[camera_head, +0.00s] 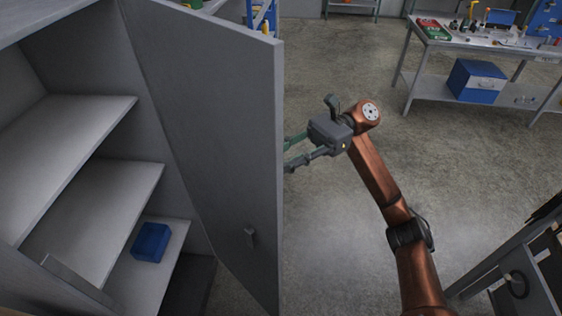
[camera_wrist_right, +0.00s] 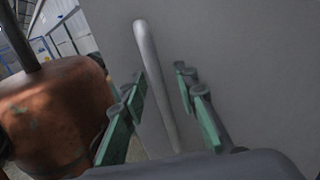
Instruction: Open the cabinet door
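The grey cabinet (camera_head: 15,25) stands at the left with its front open. Its door (camera_head: 205,130) stands swung well out from the shelves. My right gripper (camera_head: 288,155) is at the outer side of the door, its fingertips close to the door's free edge and partly hidden behind it. In the right wrist view, a light grey bar handle (camera_wrist_right: 150,65) runs down the door's outer face (camera_wrist_right: 240,60). The green fingers of my right gripper (camera_wrist_right: 163,100) are spread, with the handle showing between them and gaps on both sides. My left gripper is out of view.
A blue box (camera_head: 151,242) sits on a lower cabinet shelf. A workbench (camera_head: 480,40) with tools stands at the back right, with a blue-and-grey case (camera_head: 476,82) on its lower shelf. A grey frame (camera_head: 535,270) is at the lower right. The floor between is clear.

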